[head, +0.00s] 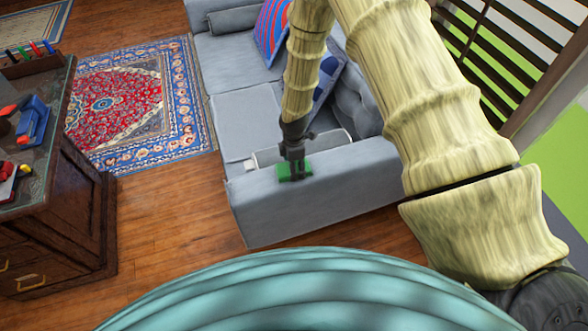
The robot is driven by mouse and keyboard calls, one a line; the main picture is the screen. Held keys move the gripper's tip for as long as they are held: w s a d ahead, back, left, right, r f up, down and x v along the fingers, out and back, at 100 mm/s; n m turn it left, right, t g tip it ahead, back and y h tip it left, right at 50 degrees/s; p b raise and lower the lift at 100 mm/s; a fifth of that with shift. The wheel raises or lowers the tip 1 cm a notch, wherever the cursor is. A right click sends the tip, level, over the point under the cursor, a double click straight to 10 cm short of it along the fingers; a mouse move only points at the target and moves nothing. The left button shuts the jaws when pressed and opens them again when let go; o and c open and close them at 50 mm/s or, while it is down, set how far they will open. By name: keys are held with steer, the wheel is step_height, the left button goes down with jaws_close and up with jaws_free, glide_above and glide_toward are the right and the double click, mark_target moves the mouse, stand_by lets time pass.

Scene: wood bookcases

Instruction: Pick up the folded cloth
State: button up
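A small flat green item (304,171), which looks like the folded cloth, lies on top of the grey sofa's near arm (265,205). My gripper (293,165) points down right over it and covers its middle. The fingertips look to be at or just above the green surface; I cannot tell whether they touch it. The fingers are too small and dark to show whether they are open or shut.
A pale-edged grey object (268,157) lies on the sofa seat behind my gripper. Patterned cushions (272,30) lean on the backrest. A dark cabinet (65,215) with toys on top stands at left. Between them are bare wood floor (165,220) and a red-blue rug (130,105).

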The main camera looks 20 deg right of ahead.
steer(key=c, duration=0.5)
steer(key=shift+r, duration=0.15)
steer(key=shift+w+r+b, duration=0.1)
steer(key=shift+r+b, duration=0.25)
steer(key=shift+r, duration=0.1)
steer(key=shift+s+a+r+b, duration=0.1)
steer(key=shift+s+r+b, duration=0.2)
steer(key=shift+r, duration=0.25)
steer(key=shift+s+a+r+b, duration=0.15)
steer(key=shift+r+b, duration=0.15)
steer(key=shift+r, duration=0.25)
steer(key=s+a+b, duration=0.1)
steer(key=s, duration=0.4)
steer(key=s+a+r+b, duration=0.1)
steer(key=s, duration=0.3)
steer(key=s+a+b, duration=0.1)
steer(key=s+a, duration=0.1)
steer(key=s, duration=0.3)
steer(key=shift+s+r, duration=0.3)
steer(key=shift+r, duration=0.05)
